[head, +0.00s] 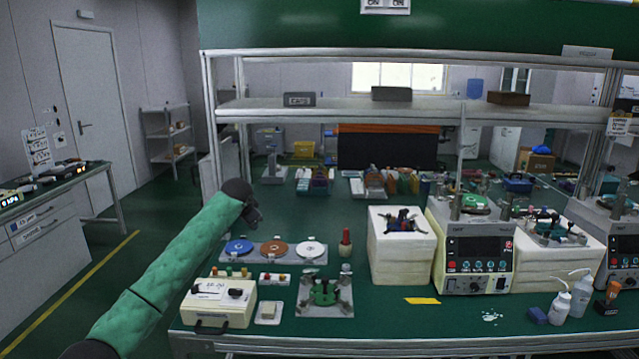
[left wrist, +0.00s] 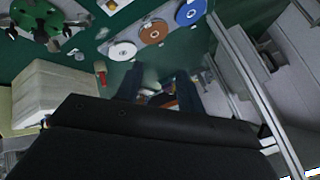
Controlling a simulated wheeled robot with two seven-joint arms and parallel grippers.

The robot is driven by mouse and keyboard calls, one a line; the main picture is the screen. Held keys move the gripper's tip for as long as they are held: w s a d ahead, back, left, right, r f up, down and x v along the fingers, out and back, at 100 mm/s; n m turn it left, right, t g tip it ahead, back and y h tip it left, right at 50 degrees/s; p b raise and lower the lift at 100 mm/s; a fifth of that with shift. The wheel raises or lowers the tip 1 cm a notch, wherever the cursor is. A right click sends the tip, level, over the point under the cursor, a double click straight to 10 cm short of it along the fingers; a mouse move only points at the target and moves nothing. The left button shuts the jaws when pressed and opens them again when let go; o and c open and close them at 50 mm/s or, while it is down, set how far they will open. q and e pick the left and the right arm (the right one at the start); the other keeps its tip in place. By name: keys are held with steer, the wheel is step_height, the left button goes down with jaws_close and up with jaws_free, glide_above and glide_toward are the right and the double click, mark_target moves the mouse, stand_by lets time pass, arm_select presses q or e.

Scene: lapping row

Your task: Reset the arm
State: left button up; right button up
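My left arm, in a green sleeve, reaches in from the lower left of the head view. Its dark gripper (head: 252,212) is above the bench, just behind the row of discs, and looks small and partly hidden by the wrist there. In the left wrist view the two dark fingers of the left gripper (left wrist: 158,82) stand apart. Nothing is held between them; bench items show in the gap further off. My right gripper is in neither view.
The green bench (head: 385,325) holds blue (head: 239,247), brown (head: 274,249) and white (head: 310,249) discs, a cream control box (head: 218,303), a green fixture (head: 324,292), a white block (head: 400,255) and a lapping machine (head: 472,255). A shelf (head: 430,110) spans above. Floor is free at left.

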arm_select(q)
steer(key=s+d+f+n, duration=0.3)
steer(key=s+f, duration=1.3)
steer(key=f, duration=0.3)
steer(key=s+d+f+n, duration=0.2)
steer(key=s+f, duration=1.3)
steer(key=f, duration=0.4)
steer(key=s+f+g, duration=0.2)
steer(key=s+f, duration=0.6)
steer(key=s, duration=0.6)
steer(key=s+f+n+g, duration=0.1)
steer(key=s+f+g, duration=0.1)
steer(key=s+f, duration=0.7)
steer(key=s+d+f+g+h, duration=0.1)
steer(key=s+f, duration=0.7)
steer(key=s, duration=1.2)
steer(key=shift+f+g, duration=0.2)
steer(key=shift+g, duration=0.7)
steer(key=shift+w+d+r, duration=0.1)
steer(key=shift+w, duration=0.05)
